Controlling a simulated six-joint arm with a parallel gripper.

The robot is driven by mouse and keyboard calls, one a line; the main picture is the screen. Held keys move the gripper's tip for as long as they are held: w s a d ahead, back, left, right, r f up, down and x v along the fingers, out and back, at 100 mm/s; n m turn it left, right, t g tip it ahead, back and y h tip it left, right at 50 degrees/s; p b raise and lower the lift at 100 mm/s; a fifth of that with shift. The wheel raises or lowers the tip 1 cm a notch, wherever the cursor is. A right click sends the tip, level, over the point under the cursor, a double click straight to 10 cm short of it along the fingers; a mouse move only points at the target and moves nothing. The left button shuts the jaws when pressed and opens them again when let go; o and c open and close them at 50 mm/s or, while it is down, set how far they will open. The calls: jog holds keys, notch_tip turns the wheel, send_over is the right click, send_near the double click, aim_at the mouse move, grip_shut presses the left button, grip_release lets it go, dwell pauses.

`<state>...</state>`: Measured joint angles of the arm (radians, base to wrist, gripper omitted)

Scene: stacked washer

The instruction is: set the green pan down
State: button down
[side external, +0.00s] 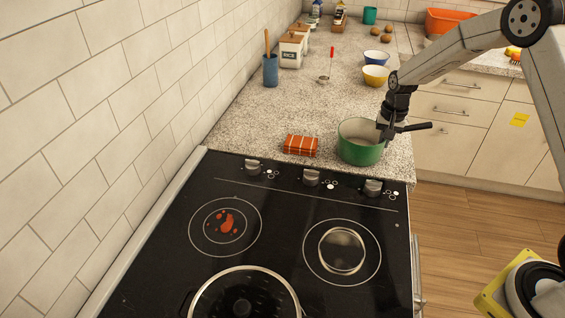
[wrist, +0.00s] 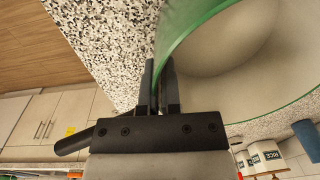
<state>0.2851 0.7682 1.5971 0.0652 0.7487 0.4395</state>
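The green pan (side external: 357,147) with its black handle pointing right is at the near end of the speckled counter, close to the stove edge. It looks upright; I cannot tell whether its base touches the counter. My gripper (side external: 386,130) is at the pan's right rim, on the handle side. In the wrist view my gripper (wrist: 162,88) has one finger outside and one inside the green pan wall (wrist: 190,35), closed together on the rim. The pan's pale inside shows no contents in the part I see.
An orange tied package (side external: 300,145) lies just left of the pan. The black stovetop (side external: 285,205) has a red stain on its left burner, a clear round lid-like object (side external: 342,250) on its right burner and a pot (side external: 243,296) in front. Bowls (side external: 376,76) stand behind the pan.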

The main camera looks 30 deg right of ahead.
jog(key=c, duration=0.8)
grip_release()
jog(key=shift+f, duration=0.1)
jog(key=r, duration=1.2)
jog(key=shift+s+d+r, duration=0.15)
jog(key=shift+s+d, duration=0.05)
jog(key=shift+s, duration=0.05)
jog(key=s+a+f+n, duration=0.1)
jog(key=s+a+n, duration=0.2)
jog(key=s, duration=0.3)
jog(key=s+a+f+n+t, duration=0.1)
jog(key=s+a+f+n, duration=0.1)
jog(key=s+a, duration=0.4)
jog(key=s+a+f+n+t, duration=0.1)
jog(key=s+a+f+n, duration=0.1)
jog(key=s+a, duration=0.3)
jog(key=shift+s+f+n, duration=0.2)
jog(key=shift+s+n, duration=0.7)
jog(key=shift+s, duration=0.75)
